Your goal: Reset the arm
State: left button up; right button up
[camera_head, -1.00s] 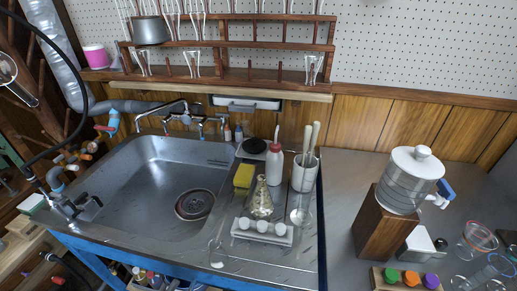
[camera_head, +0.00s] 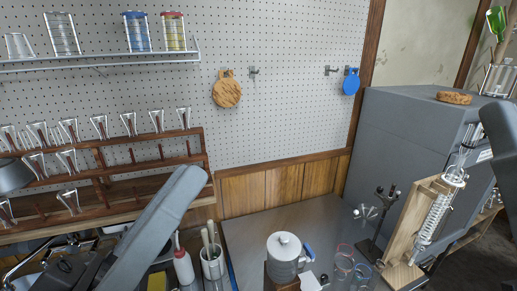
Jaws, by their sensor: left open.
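My left arm (camera_head: 160,225) reaches in from the lower left as a grey link slanting up across the drying rack. My left gripper (camera_head: 66,264) is at the lower left, above the sink area, open, with nothing seen between its fingers. It is small and partly cut off by clutter, so its fingertips are hard to make out. A grey link of my right arm (camera_head: 499,125) shows at the right edge, in front of the grey cabinet. My right gripper is out of the frame.
A wooden rack (camera_head: 150,160) with glass funnels stands at left. A white-lidded container (camera_head: 284,250), red-capped bottle (camera_head: 182,265) and utensil pot (camera_head: 212,262) stand at the bottom. A wooden frame with coiled glassware (camera_head: 425,225) is at right. The counter's middle back is clear.

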pick_arm(q)
jog(key=s+a+r+n+t+y, duration=0.1)
jog(key=a+r+t+y, duration=0.3)
jog(key=y, duration=0.3)
jog(key=s+a+r+t+y, duration=0.2)
jog(key=a+r+t+y, duration=0.15)
jog(key=a+y, duration=0.3)
notch_tip(320, 180, up, 37)
jog(key=p, duration=3.7)
jog(key=shift+w+d+m+p, duration=0.2)
jog(key=shift+m+p, duration=0.1)
jog(key=shift+m, duration=0.1)
pick_arm(e)
notch_tip(320, 180, up, 38)
